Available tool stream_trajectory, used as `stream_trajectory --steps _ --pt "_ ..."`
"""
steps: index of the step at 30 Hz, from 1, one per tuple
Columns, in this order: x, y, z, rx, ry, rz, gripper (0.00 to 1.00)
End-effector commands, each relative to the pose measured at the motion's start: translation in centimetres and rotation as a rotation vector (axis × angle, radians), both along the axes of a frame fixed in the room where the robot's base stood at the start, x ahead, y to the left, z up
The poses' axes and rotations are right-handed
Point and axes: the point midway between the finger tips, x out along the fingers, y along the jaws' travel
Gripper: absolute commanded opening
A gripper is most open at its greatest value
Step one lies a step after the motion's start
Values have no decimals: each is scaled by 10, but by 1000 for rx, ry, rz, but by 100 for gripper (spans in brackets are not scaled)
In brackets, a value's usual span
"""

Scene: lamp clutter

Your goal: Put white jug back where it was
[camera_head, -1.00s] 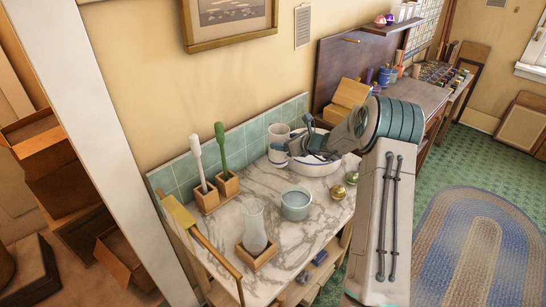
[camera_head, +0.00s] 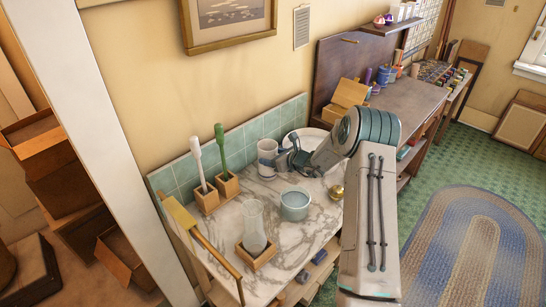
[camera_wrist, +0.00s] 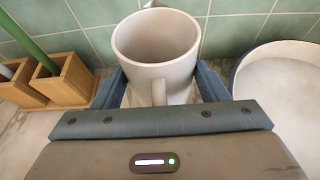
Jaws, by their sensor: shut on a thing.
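The white jug (camera_head: 267,155) is upright near the tiled backsplash, right of the wooden boxes. In the wrist view the jug (camera_wrist: 150,62) is seen from above, empty inside, with its handle facing me. My gripper (camera_head: 277,160) is shut on it, with one blue finger on each side of its body in the wrist view (camera_wrist: 160,88). The jug's base is hidden or too small to judge, so I cannot tell whether it touches the marble counter (camera_head: 225,222).
A white basin (camera_head: 312,137) is right of the jug. A pale blue bowl (camera_head: 294,205) stands in front. Wooden boxes holding a white brush (camera_head: 198,160) and a green brush (camera_head: 221,150) are left. A glass vase (camera_head: 254,228) stands nearer in a wooden tray. A brass ball (camera_head: 337,191) lies right.

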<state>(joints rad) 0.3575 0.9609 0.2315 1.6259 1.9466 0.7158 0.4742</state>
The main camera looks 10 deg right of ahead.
Motion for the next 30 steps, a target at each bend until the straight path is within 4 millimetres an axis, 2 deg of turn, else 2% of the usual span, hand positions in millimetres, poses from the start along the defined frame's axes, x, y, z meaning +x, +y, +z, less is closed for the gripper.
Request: stream_trajectory --steps 7,8,9,10,28,30 --pt "1 0 -3 1 -3 0 31" --pt "0 0 -3 1 -1 0 72" --pt "0 0 -3 0 0 0 84" --pt "0 0 -3 0 0 0 89" --pt "0 0 -1 1 1 0 89" --pt "-12 -10 1 -1 -2 -2 89"
